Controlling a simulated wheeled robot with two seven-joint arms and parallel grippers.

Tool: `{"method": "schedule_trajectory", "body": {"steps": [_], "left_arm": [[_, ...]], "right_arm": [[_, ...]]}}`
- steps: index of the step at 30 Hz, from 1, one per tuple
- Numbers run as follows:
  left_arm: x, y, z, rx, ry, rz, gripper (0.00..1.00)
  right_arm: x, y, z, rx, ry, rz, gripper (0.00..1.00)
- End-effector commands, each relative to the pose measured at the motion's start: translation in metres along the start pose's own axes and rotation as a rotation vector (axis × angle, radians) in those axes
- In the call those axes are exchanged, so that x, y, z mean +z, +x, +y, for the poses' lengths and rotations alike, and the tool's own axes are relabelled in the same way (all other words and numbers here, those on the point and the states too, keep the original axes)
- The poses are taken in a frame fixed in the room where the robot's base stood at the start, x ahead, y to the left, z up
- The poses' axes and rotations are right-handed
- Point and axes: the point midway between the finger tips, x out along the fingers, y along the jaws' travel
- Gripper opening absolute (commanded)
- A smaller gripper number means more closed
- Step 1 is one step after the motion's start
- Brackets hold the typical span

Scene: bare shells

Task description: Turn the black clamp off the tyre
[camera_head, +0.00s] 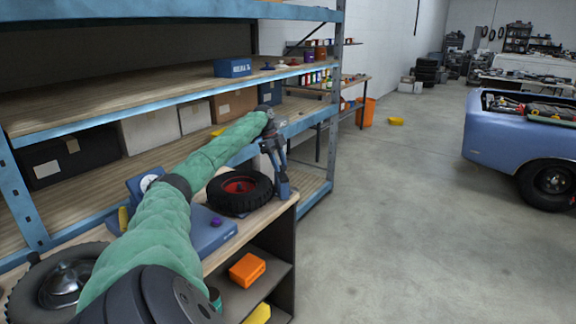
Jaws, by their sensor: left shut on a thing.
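A black tyre (229,205) with a red hub (238,187) lies on a blue machine (207,232) on the bench. My left arm, in a green sleeve, reaches over the bench from the lower left. My left gripper (274,148) points down beside the tyre's far right edge, above a blue upright part (283,187). It is shut on a dark part there, which looks like the black clamp; the jaws are small and the clamp's outline is hard to separate from the gripper. Whether the clamp touches the tyre cannot be told. My right gripper is not in view.
A blue-framed shelf (168,107) with boxes stands close behind the arm. Another wheel (66,283) lies at the lower left. An orange box (247,269) sits on the bench's lower shelf. The floor to the right is clear up to a blue car (500,142).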

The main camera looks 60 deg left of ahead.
Motion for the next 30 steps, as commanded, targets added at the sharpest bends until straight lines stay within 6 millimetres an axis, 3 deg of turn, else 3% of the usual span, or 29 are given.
{"method": "schedule_trajectory", "body": {"steps": [18, 19, 21, 30], "left_arm": [[0.0063, -0.005, 0.0034, 0.008, 0.03, -0.001, 0.0], [0.0062, -0.005, 0.0034, 0.008, 0.03, -0.001, 0.42], [0.0061, -0.0047, 0.0034, 0.009, 0.03, -0.001, 0.56], [0.0061, -0.0037, 0.0035, 0.011, 0.029, -0.001, 0.57]], "right_arm": [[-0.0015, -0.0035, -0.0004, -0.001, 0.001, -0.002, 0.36], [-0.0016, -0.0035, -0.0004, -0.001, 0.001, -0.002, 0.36], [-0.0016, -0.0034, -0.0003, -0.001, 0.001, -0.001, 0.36], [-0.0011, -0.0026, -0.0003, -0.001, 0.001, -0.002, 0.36]]}}
